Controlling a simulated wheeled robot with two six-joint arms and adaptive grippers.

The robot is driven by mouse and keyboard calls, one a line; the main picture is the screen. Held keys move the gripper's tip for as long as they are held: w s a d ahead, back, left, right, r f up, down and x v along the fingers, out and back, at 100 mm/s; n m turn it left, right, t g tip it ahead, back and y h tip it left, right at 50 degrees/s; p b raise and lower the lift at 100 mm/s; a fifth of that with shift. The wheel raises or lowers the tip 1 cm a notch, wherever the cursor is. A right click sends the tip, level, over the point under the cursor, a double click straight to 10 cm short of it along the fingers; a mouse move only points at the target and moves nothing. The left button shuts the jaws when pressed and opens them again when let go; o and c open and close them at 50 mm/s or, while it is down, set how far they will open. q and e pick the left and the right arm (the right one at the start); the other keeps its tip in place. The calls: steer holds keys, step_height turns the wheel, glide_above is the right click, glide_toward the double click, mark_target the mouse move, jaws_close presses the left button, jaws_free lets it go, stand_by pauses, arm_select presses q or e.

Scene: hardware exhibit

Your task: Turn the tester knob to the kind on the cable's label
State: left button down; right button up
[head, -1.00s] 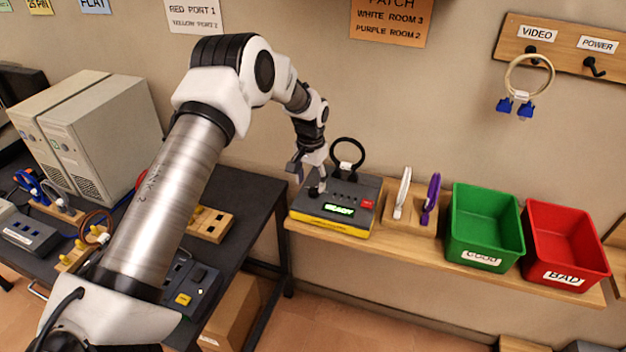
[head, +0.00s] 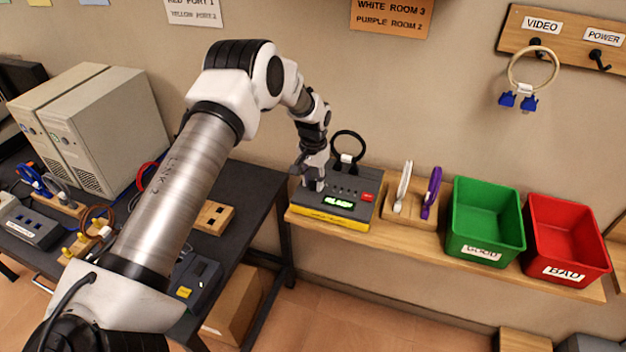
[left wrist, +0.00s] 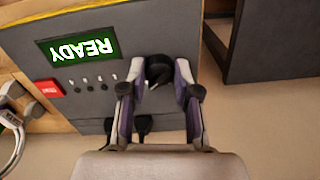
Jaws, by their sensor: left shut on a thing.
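The tester (head: 335,205) is a dark grey box with a yellow base on the wall shelf. Its green screen (head: 338,202) reads READY, upside down in the left wrist view (left wrist: 78,47). A black knob (left wrist: 158,70) is on its top face. My left gripper (head: 313,183) is over the tester's left side, shut on the knob, with one finger on each side in the left wrist view (left wrist: 158,88). The knob's marks are hidden or too small to read. A black cable loop (head: 348,134) stands behind the tester; its pale label (head: 346,158) is unreadable. My right gripper is out of view.
A beige cable (head: 533,55) hangs above. A dark table (head: 245,185) with equipment is at left.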

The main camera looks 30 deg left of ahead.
arm_select(q)
steer(key=shift+f+n, duration=0.1)
steer(key=shift+n, duration=0.2)
steer(key=n, duration=0.4)
steer(key=shift+d+n, duration=0.1)
steer(key=shift+n, duration=2.5)
